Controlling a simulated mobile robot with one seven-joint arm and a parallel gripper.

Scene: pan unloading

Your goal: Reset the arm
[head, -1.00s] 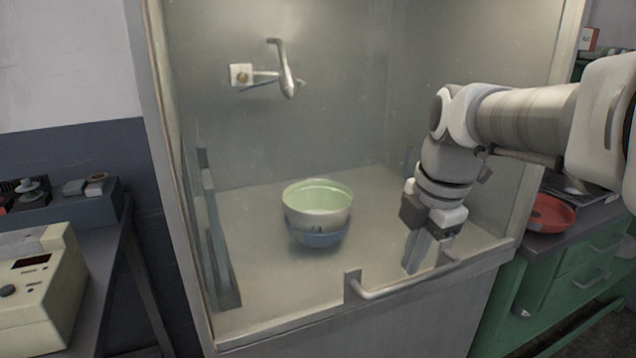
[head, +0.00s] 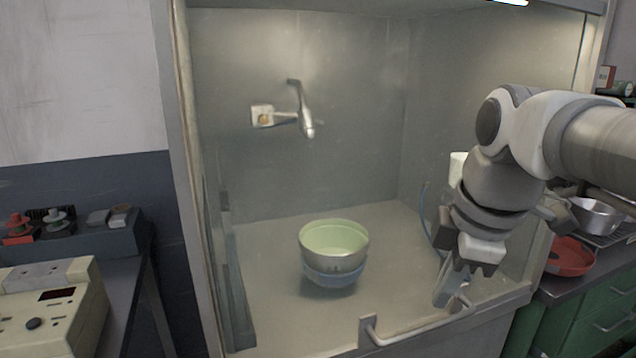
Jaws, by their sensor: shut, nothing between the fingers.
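My gripper (head: 447,292) is shut and empty. It points down near the front right of the hood opening, close to the handle bar (head: 420,328) on the front edge. My arm comes in from the right side of the head view. A metal bowl with a pale green inside (head: 334,240) sits in a blue bowl (head: 333,275) on the hood floor, left of my gripper and apart from it.
The fume hood (head: 270,320) has a tap (head: 300,112) on its back wall. A beige instrument (head: 50,305) stands on the left bench. A red pan (head: 568,257) and a metal bowl (head: 597,217) sit on the green cabinet's top at right.

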